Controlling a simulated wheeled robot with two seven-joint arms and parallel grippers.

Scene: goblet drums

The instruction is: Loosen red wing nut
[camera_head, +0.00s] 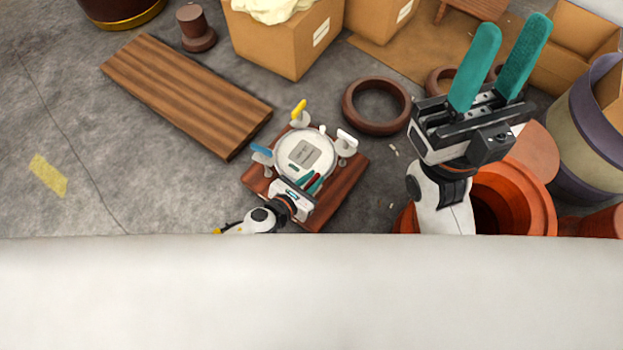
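A white round drum head (318,160) with a grey label sits on a reddish-brown wooden base (345,181). Coloured wing nuts stand around its rim: yellow (299,109) at the far side, blue (262,151) at the left, white (346,137) at the right. The red wing nut (307,179) is at the near side, partly hidden by my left gripper (310,183). That gripper's teal fingers are right at the red wing nut; whether they are closed on it is too small to tell. My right gripper (514,27) is raised at the right, fingers apart and empty.
A wooden board (185,92) lies at the left. Brown rings (377,128), cardboard boxes (285,45) and an orange-red drum body (540,195) stand behind and to the right. A pale surface (300,295) fills the bottom.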

